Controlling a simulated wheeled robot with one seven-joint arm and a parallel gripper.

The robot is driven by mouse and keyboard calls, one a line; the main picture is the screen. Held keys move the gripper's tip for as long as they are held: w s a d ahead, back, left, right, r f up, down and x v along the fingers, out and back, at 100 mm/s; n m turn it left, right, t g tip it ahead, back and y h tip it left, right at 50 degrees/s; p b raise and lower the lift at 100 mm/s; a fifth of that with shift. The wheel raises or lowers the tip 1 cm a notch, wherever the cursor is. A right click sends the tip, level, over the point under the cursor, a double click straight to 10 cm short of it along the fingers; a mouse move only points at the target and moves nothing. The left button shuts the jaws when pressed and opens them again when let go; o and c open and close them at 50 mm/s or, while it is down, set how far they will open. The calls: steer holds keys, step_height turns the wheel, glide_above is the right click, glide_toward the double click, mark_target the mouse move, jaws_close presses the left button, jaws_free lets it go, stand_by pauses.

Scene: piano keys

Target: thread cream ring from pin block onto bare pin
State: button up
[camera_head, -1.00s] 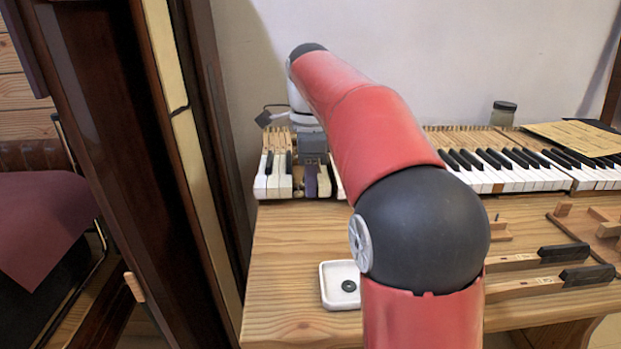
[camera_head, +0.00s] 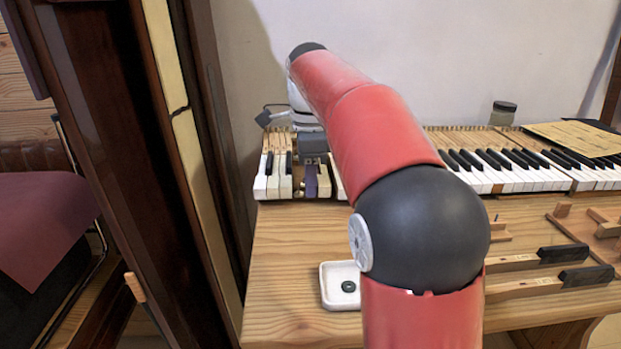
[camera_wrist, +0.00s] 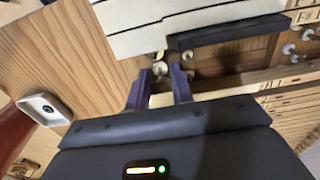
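My gripper (camera_wrist: 161,69) points down into the gap between the piano keys, with its two purple fingers a small way apart. A small cream ring (camera_wrist: 160,69) sits between the fingertips and appears to touch both. Another small pale round piece, perhaps a pin top, shows just beyond it; whether the ring is around a pin cannot be told. In the head view the purple fingers (camera_head: 311,181) reach down at the gap, and the ring is too small to see. The pin block (camera_head: 497,231), a small wooden piece with a thin upright pin, stands on the bench at right, partly behind my arm.
White keys (camera_wrist: 150,25) and a black key (camera_wrist: 230,33) lie close beside the fingers. A white tray (camera_head: 328,299) with a dark ring stands on the bench. Loose keys (camera_head: 525,261) lie at right.

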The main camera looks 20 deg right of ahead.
steer(key=shift+r+p, duration=0.95)
steer(key=shift+r, duration=0.05)
steer(key=o, duration=0.6)
steer(key=shift+c, duration=0.2)
steer(key=shift+r+p, duration=0.35)
steer(key=shift+r, duration=2.1)
